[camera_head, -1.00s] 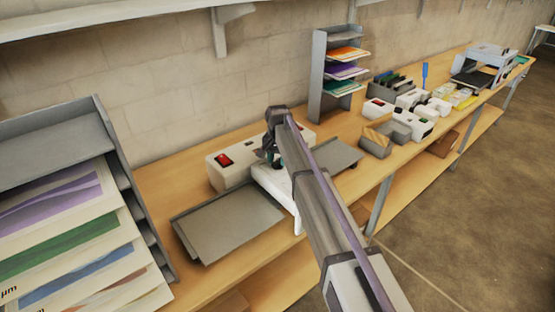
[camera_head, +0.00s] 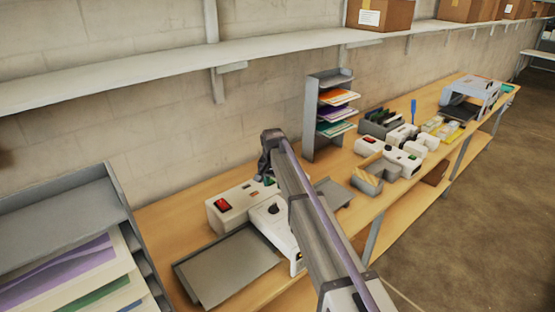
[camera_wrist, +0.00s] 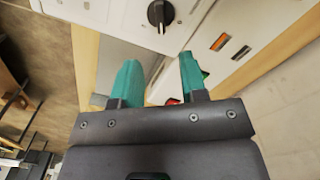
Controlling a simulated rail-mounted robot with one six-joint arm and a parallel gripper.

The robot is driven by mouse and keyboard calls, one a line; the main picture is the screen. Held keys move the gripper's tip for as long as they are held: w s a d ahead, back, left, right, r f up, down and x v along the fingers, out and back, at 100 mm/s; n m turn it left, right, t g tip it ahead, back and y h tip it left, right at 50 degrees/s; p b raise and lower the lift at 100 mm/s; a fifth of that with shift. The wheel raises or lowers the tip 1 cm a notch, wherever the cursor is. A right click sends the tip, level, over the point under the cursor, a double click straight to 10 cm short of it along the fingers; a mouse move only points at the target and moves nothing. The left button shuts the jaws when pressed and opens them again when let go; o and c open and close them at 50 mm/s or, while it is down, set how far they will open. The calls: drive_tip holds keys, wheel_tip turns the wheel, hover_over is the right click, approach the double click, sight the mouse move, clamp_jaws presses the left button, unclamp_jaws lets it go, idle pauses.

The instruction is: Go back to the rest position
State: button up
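My gripper (camera_head: 268,180) is over the roll laminator, at the end of my arm reaching in from the lower right of the head view. In the wrist view my gripper (camera_wrist: 160,76) has two teal fingers standing apart, with nothing between them. The white laminator (camera_head: 285,228) has a red switch (camera_head: 223,205) and a black knob. The knob (camera_wrist: 161,13) also shows at the top of the wrist view. A grey tray (camera_head: 225,268) is at the laminator's front left, and another grey tray (camera_head: 333,192) is on its right, partly behind my arm.
A grey rack (camera_head: 118,190) with coloured sheets stands at lower left. Several small devices and bins (camera_head: 402,158) fill the bench to the right. A wall shelf (camera_head: 130,75) runs above.

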drive_tip(key=s+d+f+n+b, duration=0.1)
drive_tip(key=s+d+f+b, duration=0.3)
drive_tip(key=s+d, duration=0.3)
drive_tip(key=s+d+f+b, duration=0.5)
drive_tip(key=s+d, duration=0.3)
drive_tip(key=s, duration=0.8)
drive_tip(key=s+d+f+n+b, duration=0.1)
drive_tip(key=s+d+f+b, duration=0.4)
drive_tip(key=s+d, duration=0.3)
drive_tip(key=s, duration=0.4)
drive_tip(key=shift+s+n, duration=0.3)
